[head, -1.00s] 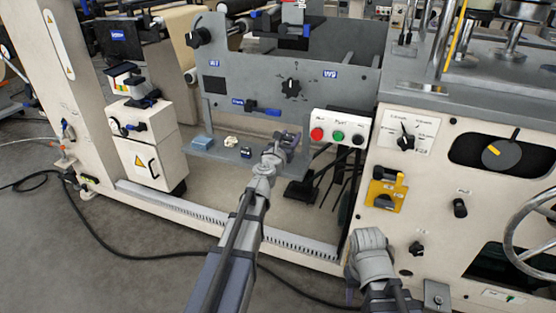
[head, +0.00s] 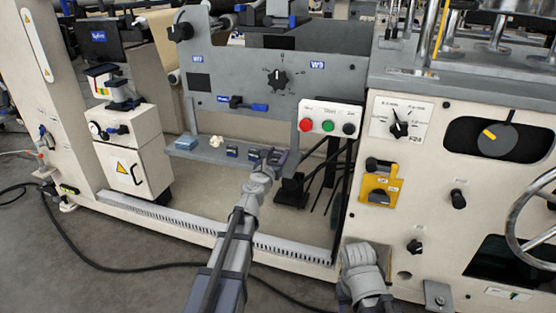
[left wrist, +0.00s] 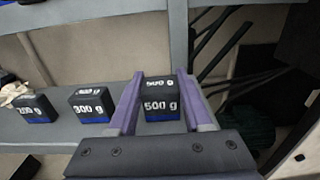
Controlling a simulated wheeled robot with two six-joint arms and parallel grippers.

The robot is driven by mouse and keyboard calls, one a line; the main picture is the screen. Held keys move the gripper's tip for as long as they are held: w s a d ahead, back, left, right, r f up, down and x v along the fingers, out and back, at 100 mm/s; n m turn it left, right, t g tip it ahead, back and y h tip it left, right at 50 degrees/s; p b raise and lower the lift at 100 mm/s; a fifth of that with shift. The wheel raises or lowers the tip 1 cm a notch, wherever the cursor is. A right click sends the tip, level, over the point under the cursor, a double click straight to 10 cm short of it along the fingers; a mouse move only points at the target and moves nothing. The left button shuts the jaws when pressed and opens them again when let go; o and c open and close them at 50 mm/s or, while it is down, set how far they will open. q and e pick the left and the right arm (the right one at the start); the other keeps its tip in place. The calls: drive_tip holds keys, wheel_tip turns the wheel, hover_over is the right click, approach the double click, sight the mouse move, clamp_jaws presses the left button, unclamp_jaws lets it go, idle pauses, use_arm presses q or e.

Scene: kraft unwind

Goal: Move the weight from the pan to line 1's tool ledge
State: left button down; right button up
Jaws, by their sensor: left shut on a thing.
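My left gripper (head: 272,156) is at the right end of the grey ledge (head: 205,151) under the W9 panel. In the left wrist view its purple fingers (left wrist: 157,103) are shut on the sides of a dark weight marked 500 g (left wrist: 161,102), with a blue lower band. The weight is upright at the ledge; I cannot tell whether its base touches. A 300 g weight (left wrist: 92,104) and a 200 g weight (left wrist: 37,109) stand to its left. No pan can be made out. Only the wrist of my right arm shows, low in the head view.
A light blue block (head: 186,142) and a crumpled pale thing (head: 216,141) lie farther left on the ledge. A button box (head: 329,118) is above right. Dark rods and a black block (head: 292,190) are below right of the ledge.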

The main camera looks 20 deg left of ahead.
use_arm(q)
drive_tip(key=shift+f, duration=0.15)
drive_tip(key=shift+c, duration=1.6)
unclamp_jaws()
drive_tip(key=shift+r, duration=0.35)
drive_tip(key=s, duration=1.2)
drive_tip(key=shift+a, duration=0.2)
